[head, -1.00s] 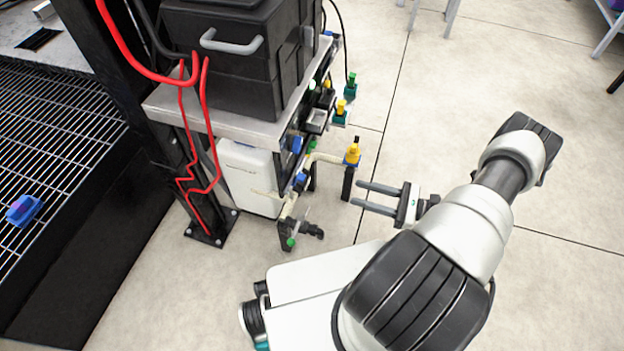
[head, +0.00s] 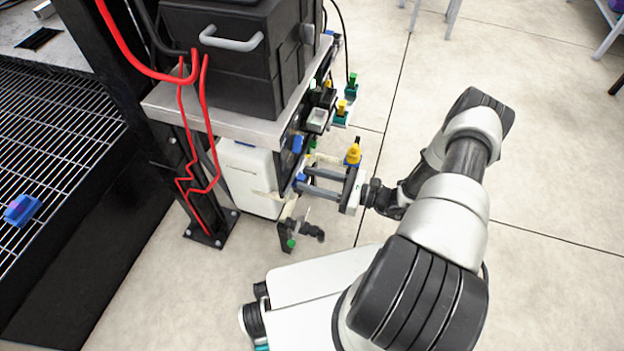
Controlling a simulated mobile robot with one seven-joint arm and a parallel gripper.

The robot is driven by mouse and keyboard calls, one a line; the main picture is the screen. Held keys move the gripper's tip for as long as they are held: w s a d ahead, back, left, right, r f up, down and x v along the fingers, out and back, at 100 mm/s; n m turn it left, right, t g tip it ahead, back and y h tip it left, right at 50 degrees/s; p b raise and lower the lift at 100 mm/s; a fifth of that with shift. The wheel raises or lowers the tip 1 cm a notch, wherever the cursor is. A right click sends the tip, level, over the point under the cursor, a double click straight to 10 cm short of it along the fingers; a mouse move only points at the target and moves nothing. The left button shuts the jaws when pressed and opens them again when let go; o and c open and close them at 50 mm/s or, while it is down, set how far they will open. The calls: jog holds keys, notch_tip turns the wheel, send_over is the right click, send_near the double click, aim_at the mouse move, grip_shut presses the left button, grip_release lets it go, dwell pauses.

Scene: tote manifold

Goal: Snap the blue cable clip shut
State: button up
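Small blue parts show on the side of the bench; I cannot tell for sure which is the blue cable clip. One blue part (head: 297,144) is on the upper side panel. Another blue part (head: 300,178) sits lower, right at my fingertips and partly hidden by them. Whether either is open or shut is too small to tell. My gripper (head: 303,179) is open, its two grey fingers parallel and pointing left at the panel, one above the other in the picture. Nothing shows held between them; contact with the lower blue part cannot be told.
A yellow-topped fitting (head: 353,154) stands just above my gripper. Teal and yellow connectors (head: 341,110) stick out higher up. A black tote (head: 228,60) sits on the bench above. A green-tipped bracket (head: 291,243) is below. A blue block (head: 22,210) lies on the grate.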

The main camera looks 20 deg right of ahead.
grip_shut()
jog(key=r+p, duration=0.1)
jog(key=p, duration=0.1)
jog(key=g+h+p, duration=0.1)
jog(key=shift+w+a+r+h+p, duration=0.15)
jog(key=shift+a+r+h+p, duration=0.15)
jog(key=shift+r+p, duration=0.1)
jog(key=shift+f+p, duration=0.2)
jog(key=shift+p, duration=0.1)
jog(key=shift+w+f+h, duration=0.1)
jog(key=shift+h, duration=0.2)
grip_release()
